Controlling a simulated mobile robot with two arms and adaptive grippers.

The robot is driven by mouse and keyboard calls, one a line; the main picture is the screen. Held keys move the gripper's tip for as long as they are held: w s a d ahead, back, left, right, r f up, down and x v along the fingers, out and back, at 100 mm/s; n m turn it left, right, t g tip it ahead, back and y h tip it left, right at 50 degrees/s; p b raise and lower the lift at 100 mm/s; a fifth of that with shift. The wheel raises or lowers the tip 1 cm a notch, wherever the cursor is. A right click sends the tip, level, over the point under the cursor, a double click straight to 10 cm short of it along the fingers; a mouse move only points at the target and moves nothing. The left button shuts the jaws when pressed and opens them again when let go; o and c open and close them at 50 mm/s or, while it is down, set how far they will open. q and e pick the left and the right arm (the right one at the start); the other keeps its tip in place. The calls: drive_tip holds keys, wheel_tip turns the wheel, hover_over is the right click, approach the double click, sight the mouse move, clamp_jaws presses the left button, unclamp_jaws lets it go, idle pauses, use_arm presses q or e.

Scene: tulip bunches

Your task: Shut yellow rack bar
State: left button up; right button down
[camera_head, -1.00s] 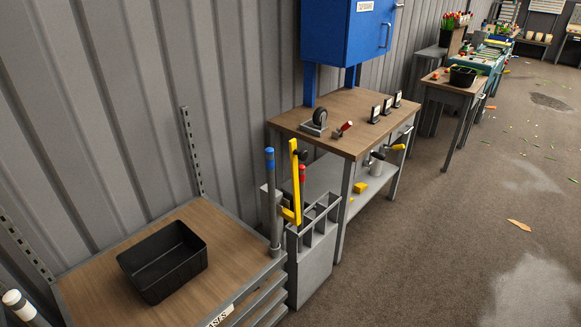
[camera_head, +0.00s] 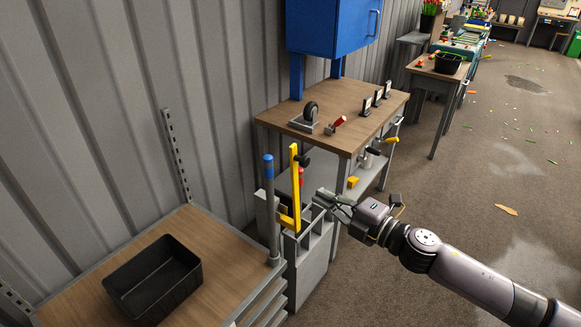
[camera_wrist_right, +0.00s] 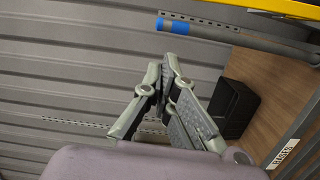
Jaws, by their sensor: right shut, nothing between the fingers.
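The yellow rack bar (camera_head: 295,188) stands upright at the grey rack (camera_head: 311,250) between the shelf and the workbench, with a black knob near its top. In the right wrist view a yellow strip (camera_wrist_right: 275,6) crosses the top right corner. My right gripper (camera_head: 322,196) is shut and empty. In the head view its fingertips are just right of the bar's lower part; I cannot tell whether they touch it. In the right wrist view the fingers (camera_wrist_right: 166,75) point up the picture, clear of the yellow strip. My left gripper is not in view.
A grey post with a blue band (camera_head: 269,200) stands left of the bar. A black bin (camera_head: 155,278) sits on the wooden shelf (camera_head: 205,235). The workbench (camera_head: 345,110) stands behind, under a blue cabinet (camera_head: 330,25). The floor at right is open.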

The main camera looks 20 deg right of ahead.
drive_tip(key=w+a+p, duration=0.2)
drive_tip(key=w+p, duration=0.1)
drive_tip(key=w, duration=0.8)
drive_tip(key=shift+f+p, duration=0.15)
drive_tip(key=shift+p, duration=0.15)
drive_tip(key=shift+d, duration=0.15)
